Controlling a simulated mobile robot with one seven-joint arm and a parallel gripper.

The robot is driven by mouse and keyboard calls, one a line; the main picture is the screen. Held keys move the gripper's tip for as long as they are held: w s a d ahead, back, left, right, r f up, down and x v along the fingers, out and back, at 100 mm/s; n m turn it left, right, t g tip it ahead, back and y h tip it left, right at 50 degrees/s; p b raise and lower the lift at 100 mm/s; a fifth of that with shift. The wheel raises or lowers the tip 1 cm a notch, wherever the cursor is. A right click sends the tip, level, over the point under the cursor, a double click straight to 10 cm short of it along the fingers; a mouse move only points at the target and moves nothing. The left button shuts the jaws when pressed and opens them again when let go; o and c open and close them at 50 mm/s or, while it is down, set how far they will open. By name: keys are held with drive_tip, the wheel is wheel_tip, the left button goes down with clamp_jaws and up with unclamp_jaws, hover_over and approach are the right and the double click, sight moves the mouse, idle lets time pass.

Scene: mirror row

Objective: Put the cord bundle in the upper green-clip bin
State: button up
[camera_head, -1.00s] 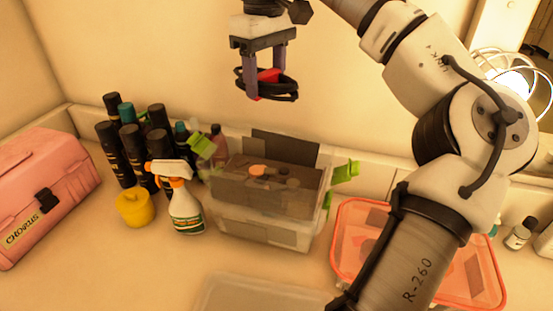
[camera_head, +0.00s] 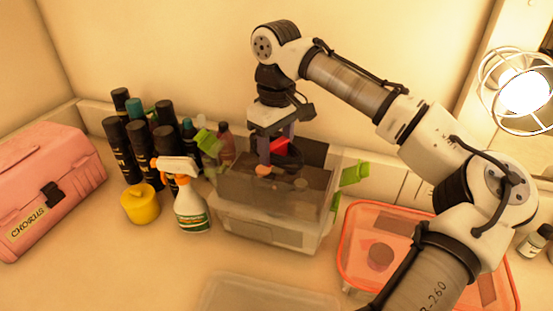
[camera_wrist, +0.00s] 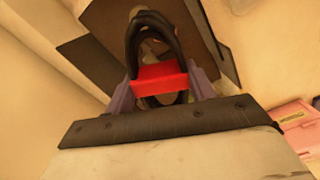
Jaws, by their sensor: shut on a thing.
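My gripper (camera_head: 277,153) is shut on the cord bundle, a black coil with a red tie (camera_head: 281,148). It points down at the mouth of the upper green-clip bin (camera_head: 240,190), a clear bin stacked on another clear bin (camera_head: 262,232). The lower part of the bundle seems to be at or just inside the bin's opening; the exact depth is unclear. In the wrist view the red tie (camera_wrist: 160,78) sits between the purple fingers, with black loops (camera_wrist: 155,25) beyond it. Green clips (camera_head: 355,173) stand swung out at the bin's sides. An orange round thing shows inside.
A spray bottle (camera_head: 190,208), a yellow pot (camera_head: 140,204) and several dark cans (camera_head: 121,150) stand left of the bins. A pink case (camera_head: 50,190) is at far left. An orange-rimmed container (camera_head: 350,245) is at right, a clear lid or tray (camera_head: 265,295) in front.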

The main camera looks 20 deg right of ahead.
sight(277, 144)
drive_tip(key=shift+f, duration=1.95)
drive_tip(key=o, duration=1.1)
drive_tip(key=shift+f, duration=0.1)
wheel_tip(277, 144, up, 12)
drive_tip(key=shift+r, duration=0.1)
